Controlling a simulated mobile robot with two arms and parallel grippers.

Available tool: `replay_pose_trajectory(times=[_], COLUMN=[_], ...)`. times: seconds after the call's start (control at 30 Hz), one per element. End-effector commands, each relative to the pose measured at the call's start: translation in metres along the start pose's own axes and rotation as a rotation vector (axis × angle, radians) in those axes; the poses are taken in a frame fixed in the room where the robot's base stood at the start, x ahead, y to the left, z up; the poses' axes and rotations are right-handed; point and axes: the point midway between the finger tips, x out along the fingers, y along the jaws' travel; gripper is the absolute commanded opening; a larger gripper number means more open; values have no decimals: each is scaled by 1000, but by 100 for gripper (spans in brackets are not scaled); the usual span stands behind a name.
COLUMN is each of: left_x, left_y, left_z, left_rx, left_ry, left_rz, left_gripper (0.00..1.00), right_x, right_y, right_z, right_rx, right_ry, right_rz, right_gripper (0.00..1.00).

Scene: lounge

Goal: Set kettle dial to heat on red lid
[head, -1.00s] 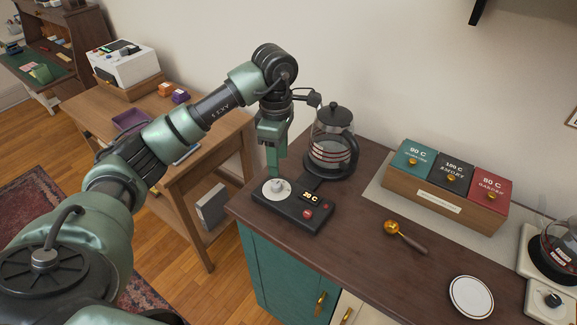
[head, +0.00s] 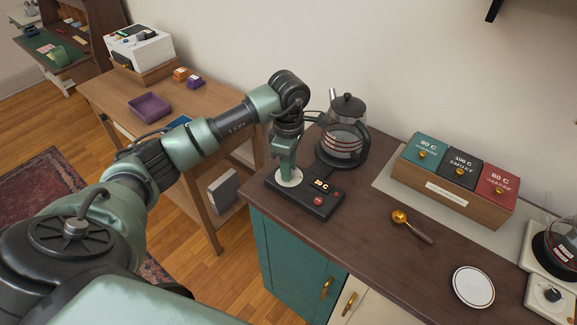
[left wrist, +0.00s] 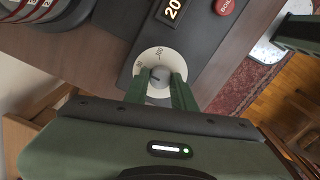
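The kettle base (head: 318,203) is a black panel on the counter with a display reading 20 C, a red button and a round white dial (left wrist: 143,60). My left gripper (head: 287,172) is down at the dial and hides most of it in the head view. In the left wrist view its two green fingers (left wrist: 160,84) stand apart on either side of the grey dial knob (left wrist: 159,76). I cannot tell whether they touch it. The glass kettle (head: 344,133) stands behind the panel. The red lid (head: 498,187), marked 80 C, is rightmost on the wooden box. My right gripper is out of view.
The wooden box (head: 450,196) also has a teal 90 C lid (head: 426,149) and a black 100 C lid (head: 462,166). A brass scoop (head: 411,226) and white saucer (head: 473,287) lie in front. Another appliance (head: 550,262) stands far right. The counter between panel and scoop is clear.

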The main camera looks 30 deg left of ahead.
Motion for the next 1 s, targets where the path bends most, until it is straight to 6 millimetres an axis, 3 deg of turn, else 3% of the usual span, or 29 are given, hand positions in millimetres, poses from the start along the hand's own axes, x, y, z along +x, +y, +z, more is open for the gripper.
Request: replay_pose_trajectory(times=[0.07,0.47,1.0], left_x=[0,0,0], left_y=[0,1,1], left_z=[0,0,0], left_rx=[0,-54,-490], left_ry=[-1,-1,-2], left_rz=[2,3,6], left_gripper=[0,0,0], right_x=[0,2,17], right_y=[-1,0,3], right_z=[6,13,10], right_rx=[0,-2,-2], right_ry=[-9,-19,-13], right_rz=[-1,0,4], right_gripper=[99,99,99])
